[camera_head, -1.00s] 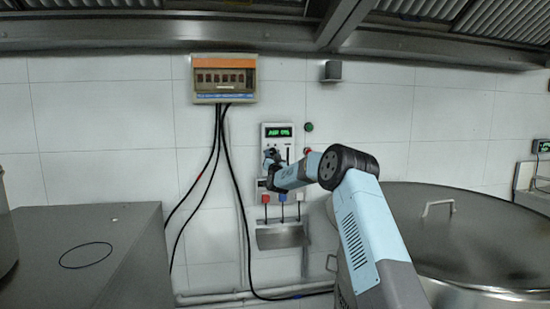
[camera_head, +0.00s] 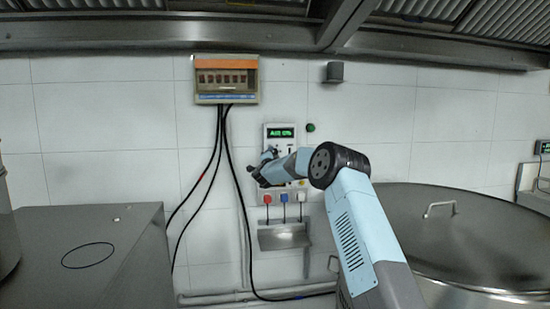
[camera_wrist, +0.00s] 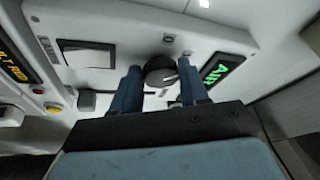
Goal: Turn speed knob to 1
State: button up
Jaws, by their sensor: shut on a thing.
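The control panel (camera_head: 277,132) hangs on the tiled wall, with a lit green display (camera_head: 281,133) at its top. My gripper (camera_wrist: 160,84) is at the panel; in the head view its wrist and arm cover much of the panel's lower part. In the wrist view a round dark knob (camera_wrist: 158,70) with a pale pointer line sits between my two blue fingers, which are shut on it. The knob is hidden in the head view. Its scale numbers cannot be read.
A breaker box (camera_head: 226,79) with black cables is left of the panel. Plugs (camera_head: 283,197) and a metal tray (camera_head: 284,238) are below it. A large lidded vessel (camera_head: 470,240) stands right, a steel counter (camera_head: 85,260) left.

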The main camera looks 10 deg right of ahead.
jog(key=shift+d+f+m+g, duration=0.15)
jog(key=shift+d+m+g, duration=0.2)
jog(key=shift+m, duration=0.35)
jog(key=o, duration=0.8)
jog(key=shift+h, duration=0.3)
jog(key=shift+o, duration=1.2)
jog(key=shift+a, duration=0.25)
jog(key=shift+s, duration=0.1)
jog(key=v, duration=1.3)
jog(key=shift+s, duration=0.25)
